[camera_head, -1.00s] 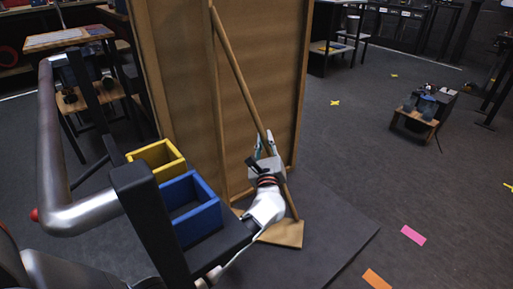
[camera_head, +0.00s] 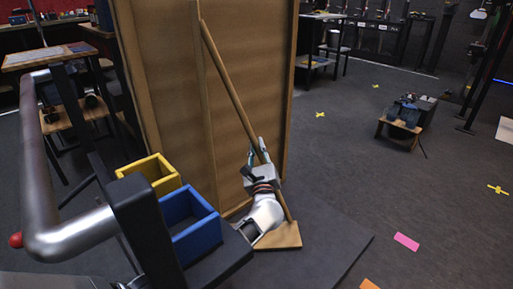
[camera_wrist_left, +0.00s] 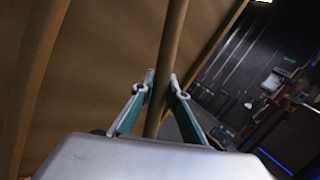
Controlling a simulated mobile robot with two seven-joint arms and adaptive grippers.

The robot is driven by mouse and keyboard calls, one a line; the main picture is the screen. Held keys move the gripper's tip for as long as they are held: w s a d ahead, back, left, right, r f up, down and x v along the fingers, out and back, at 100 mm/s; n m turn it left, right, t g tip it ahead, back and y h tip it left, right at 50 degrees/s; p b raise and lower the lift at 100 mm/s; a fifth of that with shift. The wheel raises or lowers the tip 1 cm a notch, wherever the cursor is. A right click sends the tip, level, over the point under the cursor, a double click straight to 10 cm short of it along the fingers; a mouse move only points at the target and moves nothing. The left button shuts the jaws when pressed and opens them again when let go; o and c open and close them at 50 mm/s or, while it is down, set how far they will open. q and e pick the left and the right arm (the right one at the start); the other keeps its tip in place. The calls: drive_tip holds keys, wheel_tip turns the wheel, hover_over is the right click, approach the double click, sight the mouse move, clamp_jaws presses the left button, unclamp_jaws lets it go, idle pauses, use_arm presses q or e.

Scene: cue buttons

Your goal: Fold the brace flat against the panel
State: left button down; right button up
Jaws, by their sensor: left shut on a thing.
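The brown wooden panel (camera_head: 255,75) stands upright in the head view. The brace (camera_head: 226,85), a long wooden rod, slants from the panel's upper left down to a wooden foot plate (camera_head: 279,237) at the lower right. My left gripper (camera_head: 258,152) is around the lower half of the brace and shut on it. In the left wrist view the brace (camera_wrist_left: 170,65) runs between the two fingers (camera_wrist_left: 160,82), with the panel (camera_wrist_left: 100,60) behind it. The brace's lower end is partly hidden by my gripper. My right gripper is not in view.
A yellow bin (camera_head: 153,172) and a blue bin (camera_head: 190,222) sit left of my left gripper. A dark mat (camera_head: 330,235) lies under the panel. The floor to the right is mostly open, with coloured tape marks and a small wooden stand (camera_head: 400,130).

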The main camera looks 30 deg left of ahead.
use_arm(q)
drive_tip(key=shift+w+d+r, duration=0.1)
drive_tip(key=shift+w+r, duration=0.05)
drive_tip(key=shift+r, duration=0.1)
drive_tip(key=c, duration=2)
unclamp_jaws()
drive_tip(key=shift+c, duration=0.2)
drive_tip(key=shift+o, duration=0.4)
drive_tip(key=shift+f, duration=0.1)
drive_tip(key=shift+f, duration=0.1)
drive_tip(key=shift+v, duration=3.8)
